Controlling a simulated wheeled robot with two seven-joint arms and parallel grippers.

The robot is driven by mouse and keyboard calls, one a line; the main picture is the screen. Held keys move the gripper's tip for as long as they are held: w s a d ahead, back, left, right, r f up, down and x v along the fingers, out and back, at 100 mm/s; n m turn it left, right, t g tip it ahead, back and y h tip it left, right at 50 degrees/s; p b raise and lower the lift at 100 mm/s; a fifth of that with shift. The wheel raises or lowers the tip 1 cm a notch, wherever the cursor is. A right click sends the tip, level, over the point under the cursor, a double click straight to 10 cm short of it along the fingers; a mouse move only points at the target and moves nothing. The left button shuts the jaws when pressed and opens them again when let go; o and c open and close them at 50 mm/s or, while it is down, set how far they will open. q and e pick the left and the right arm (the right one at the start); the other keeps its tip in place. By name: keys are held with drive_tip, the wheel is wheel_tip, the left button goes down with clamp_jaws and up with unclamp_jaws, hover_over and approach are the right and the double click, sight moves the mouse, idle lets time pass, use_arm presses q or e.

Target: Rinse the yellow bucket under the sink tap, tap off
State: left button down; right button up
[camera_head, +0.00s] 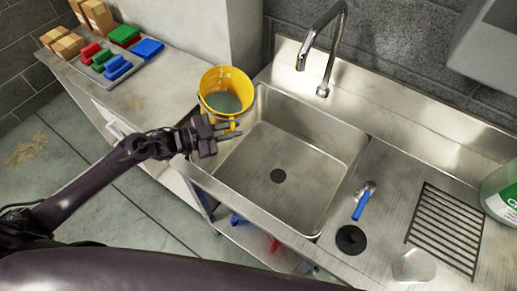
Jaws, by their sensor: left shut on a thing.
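The yellow bucket (226,80) is held upright over the left rim of the sink, with grey-green liquid visible inside. My left gripper (228,130) is shut on the bucket at its near side. The steel sink basin (300,165) is empty, with a dark drain in its floor. The curved tap (325,55) stands at the back of the basin, to the right of the bucket. No water shows under its spout. A blue-handled lever (362,203) is on the counter right of the basin. My right gripper is not in view.
Left of the sink, a counter holds cardboard boxes (70,45) and a tray with red, green and blue pieces (118,66). A drain grate (445,228), a clear cup (414,266) and a green-labelled jug (503,190) are at right. A wall pillar stands behind the bucket.

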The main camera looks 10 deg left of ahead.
use_arm(q)
drive_tip(key=shift+s+d+f+m+y, duration=0.15)
drive_tip(key=shift+d+f+m+y, duration=0.15)
drive_tip(key=shift+f+m, duration=0.25)
drive_tip(key=shift+s+d+f+m+y, duration=0.15)
drive_tip(key=shift+d+f+m+y, duration=0.2)
drive_tip(key=shift+m, duration=0.2)
drive_tip(key=shift+f+m+y+b, duration=0.25)
drive_tip(key=shift+f+m+b, duration=0.25)
drive_tip(key=shift+f+b, duration=0.15)
drive_tip(key=shift+w+a+f+m+t+y+b, duration=0.1)
drive_tip(key=shift+a+f+m+t+y+b, duration=0.15)
drive_tip(key=shift+f+m+y+b, duration=0.3)
drive_tip(key=shift+w+a+f+m+t+y+b, duration=0.2)
drive_tip(key=shift+f+m+y+b, duration=0.1)
drive_tip(key=shift+f+m+b, duration=0.3)
drive_tip(key=shift+w+a+f+m+t+y+b, duration=0.1)
drive_tip(key=shift+a+f+m+t+y+b, duration=0.15)
drive_tip(key=shift+f+m+y+b, duration=0.35)
idle(2.5)
